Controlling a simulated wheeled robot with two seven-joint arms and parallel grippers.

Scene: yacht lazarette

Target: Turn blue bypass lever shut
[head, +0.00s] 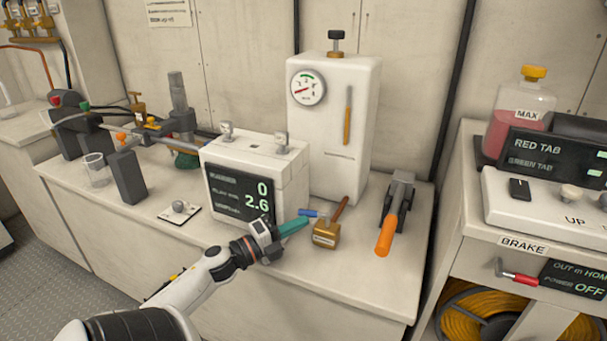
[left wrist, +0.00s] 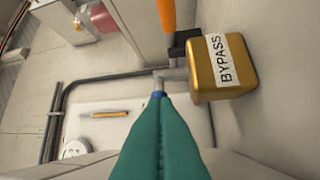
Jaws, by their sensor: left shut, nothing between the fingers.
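The blue bypass lever (head: 307,213) is short and sits on the brass valve block (head: 326,236), pointing left in the head view. In the left wrist view only a small blue bit of the lever (left wrist: 158,94) shows at my fingertips, beside a grey stem. The brass block (left wrist: 218,82) there carries a BYPASS label. My left gripper (head: 304,222) has teal fingers, shut and empty, with the tips close beside the lever; I cannot tell whether they touch it. The fingers (left wrist: 159,100) hide most of the lever in the wrist view. My right gripper is out of view.
A brown-red handle (head: 340,208) rises behind the block. A white display box (head: 250,165) stands left, a tall white gauge housing (head: 333,130) behind, and an orange-handled grey device (head: 388,232) right. The bench front (head: 340,275) is clear.

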